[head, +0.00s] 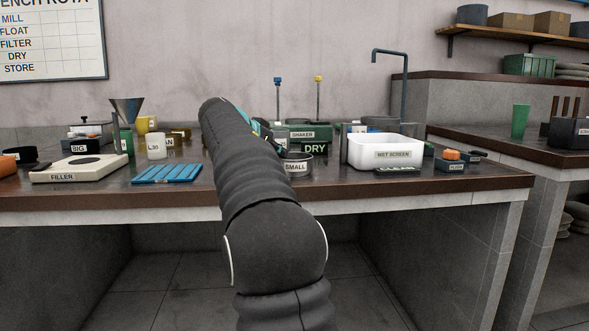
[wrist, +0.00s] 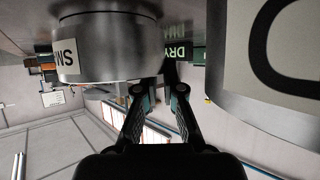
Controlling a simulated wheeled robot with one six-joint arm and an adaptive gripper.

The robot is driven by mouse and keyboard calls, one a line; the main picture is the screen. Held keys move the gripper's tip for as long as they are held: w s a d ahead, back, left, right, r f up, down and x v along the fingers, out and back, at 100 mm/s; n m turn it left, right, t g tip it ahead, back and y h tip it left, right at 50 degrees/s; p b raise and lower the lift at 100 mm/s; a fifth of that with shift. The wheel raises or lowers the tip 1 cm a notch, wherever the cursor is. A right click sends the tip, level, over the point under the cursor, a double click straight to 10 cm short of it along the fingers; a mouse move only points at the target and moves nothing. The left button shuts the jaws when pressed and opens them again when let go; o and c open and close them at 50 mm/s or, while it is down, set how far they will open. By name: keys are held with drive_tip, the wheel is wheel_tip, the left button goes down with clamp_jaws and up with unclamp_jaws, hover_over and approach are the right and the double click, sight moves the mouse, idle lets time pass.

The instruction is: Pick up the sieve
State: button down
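The sieve appears to be the round metal ring labelled SMALL (head: 295,164), standing on the bench just right of my arm. In the wrist view, which is turned over, a metal cylinder with a label starting SM (wrist: 112,42) shows large at upper left. My gripper (wrist: 160,88) has its two fingers apart, with background showing between them. Its tips look close to the lower right edge of the cylinder; I cannot tell whether they touch it. In the head view my arm hides most of the gripper.
A DRY sign (head: 315,150) stands behind the sieve. A white WET SCREEN tub (head: 386,152) is to the right, a blue ribbed tray (head: 167,173) to the left. In the wrist view a large pale labelled object (wrist: 238,75) is close on the right.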

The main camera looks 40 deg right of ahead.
drive_tip(key=shift+f, duration=0.1)
idle(0.3)
drive_tip(key=shift+r, duration=0.45)
wheel_tip(320, 180, up, 3)
drive_tip(key=shift+r+p, duration=0.1)
drive_tip(key=shift+p, duration=0.65)
drive_tip(key=s+d+r, duration=0.2)
drive_tip(key=s+r, duration=0.5)
drive_tip(key=s, duration=0.4)
drive_tip(key=shift+s+d, duration=0.2)
